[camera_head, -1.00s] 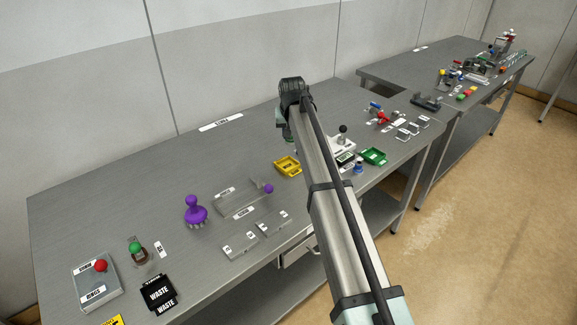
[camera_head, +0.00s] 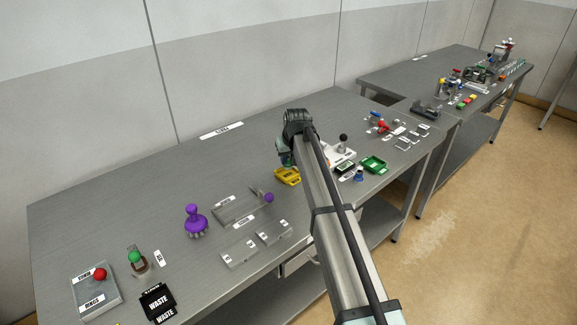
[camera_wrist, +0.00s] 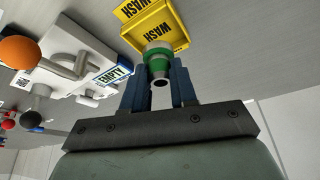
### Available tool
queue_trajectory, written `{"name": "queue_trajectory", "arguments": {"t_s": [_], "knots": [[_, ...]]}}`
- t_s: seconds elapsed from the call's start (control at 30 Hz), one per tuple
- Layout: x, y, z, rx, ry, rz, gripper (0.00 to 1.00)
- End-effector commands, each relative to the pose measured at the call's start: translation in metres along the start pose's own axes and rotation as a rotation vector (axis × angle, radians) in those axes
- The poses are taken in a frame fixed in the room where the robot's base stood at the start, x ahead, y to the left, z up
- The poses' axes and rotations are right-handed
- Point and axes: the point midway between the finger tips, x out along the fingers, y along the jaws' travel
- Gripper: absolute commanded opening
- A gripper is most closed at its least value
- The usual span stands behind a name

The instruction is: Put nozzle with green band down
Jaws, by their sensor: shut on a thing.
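The nozzle with the green band (camera_wrist: 157,62) is a grey-white piece held between the two blue fingers of my gripper (camera_wrist: 159,84) in the wrist view. My gripper is shut on it. The yellow tray marked WASH (camera_wrist: 180,42) lies just beyond the nozzle, whose far end overlaps it in the picture; I cannot tell whether they touch. In the head view my gripper (camera_head: 287,160) is just above and behind the yellow tray (camera_head: 288,177). My arm hides part of the area, and the nozzle cannot be made out there.
A white fixture with an orange knob (camera_wrist: 18,52) and an EMPTY label stands beside the gripper. A green tray (camera_head: 374,165) is to the right. A purple-knobbed tool (camera_head: 195,221) stands to the left. The table behind the yellow tray is bare.

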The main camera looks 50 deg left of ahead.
Motion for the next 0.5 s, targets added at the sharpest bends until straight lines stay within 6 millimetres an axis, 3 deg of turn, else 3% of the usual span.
{"name": "queue_trajectory", "arguments": {"t_s": [0.3, 0.5], "knots": [[0.031, 0.000, 0.013, 0.000, 0.000, 0.000, 0.00], [0.032, 0.000, 0.013, 0.000, 0.001, 0.000, 0.00]]}}
